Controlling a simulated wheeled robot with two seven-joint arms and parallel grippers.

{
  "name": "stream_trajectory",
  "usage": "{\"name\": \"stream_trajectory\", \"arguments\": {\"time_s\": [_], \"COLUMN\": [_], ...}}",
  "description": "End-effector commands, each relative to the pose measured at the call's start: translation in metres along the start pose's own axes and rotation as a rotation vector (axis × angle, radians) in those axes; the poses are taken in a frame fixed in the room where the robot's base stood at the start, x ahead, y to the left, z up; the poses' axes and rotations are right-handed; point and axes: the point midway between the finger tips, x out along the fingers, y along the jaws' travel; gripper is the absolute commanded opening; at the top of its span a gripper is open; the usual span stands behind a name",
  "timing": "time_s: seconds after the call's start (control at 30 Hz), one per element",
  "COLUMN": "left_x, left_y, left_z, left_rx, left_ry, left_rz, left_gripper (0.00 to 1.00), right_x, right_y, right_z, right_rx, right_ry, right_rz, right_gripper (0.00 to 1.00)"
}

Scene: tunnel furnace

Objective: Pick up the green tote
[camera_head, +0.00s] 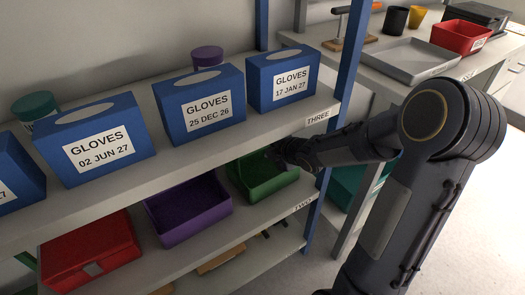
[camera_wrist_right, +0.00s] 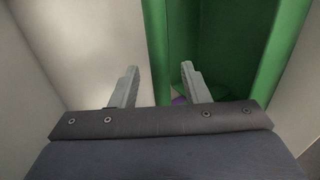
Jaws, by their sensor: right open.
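The green tote (camera_head: 262,182) sits at the right end of the shelf labelled TWO, under the shelf labelled THREE. My right arm reaches in from the right, and its gripper (camera_head: 284,153) is at the tote's upper rim, partly dark and hard to make out. In the right wrist view the gripper (camera_wrist_right: 160,88) is open. One finger is over the pale surface outside the tote's green wall (camera_wrist_right: 156,40) and the other over its inside, so the wall runs between them. Whether they touch it cannot be told. My left gripper is out of view.
A blue post (camera_head: 345,60) stands beside my right arm. A bench with a grey tray (camera_head: 405,62) is behind.

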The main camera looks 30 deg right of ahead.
Motion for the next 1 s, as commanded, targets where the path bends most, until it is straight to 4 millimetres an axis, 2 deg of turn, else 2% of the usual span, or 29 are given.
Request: {"name": "stream_trajectory", "arguments": {"time_s": [0.03, 0.2, 0.63, 1.0], "left_x": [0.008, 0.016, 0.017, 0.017], "left_y": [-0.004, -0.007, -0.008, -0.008], "left_z": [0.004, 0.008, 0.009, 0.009], "left_rx": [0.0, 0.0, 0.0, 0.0], "left_ry": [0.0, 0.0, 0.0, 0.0], "left_rz": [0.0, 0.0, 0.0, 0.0], "left_gripper": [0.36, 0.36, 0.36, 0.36], "right_x": [0.009, 0.024, 0.029, 0.029], "right_y": [-0.004, -0.002, 0.0, 0.0], "right_z": [0.0, 0.0, 0.0, 0.0], "right_rx": [-0.001, 0.0, 0.0, 0.0], "right_ry": [0.001, 0.001, -0.001, -0.001], "right_rz": [0.001, 0.001, 0.0, 0.0], "right_gripper": [0.42, 0.42, 0.42, 0.18]}}
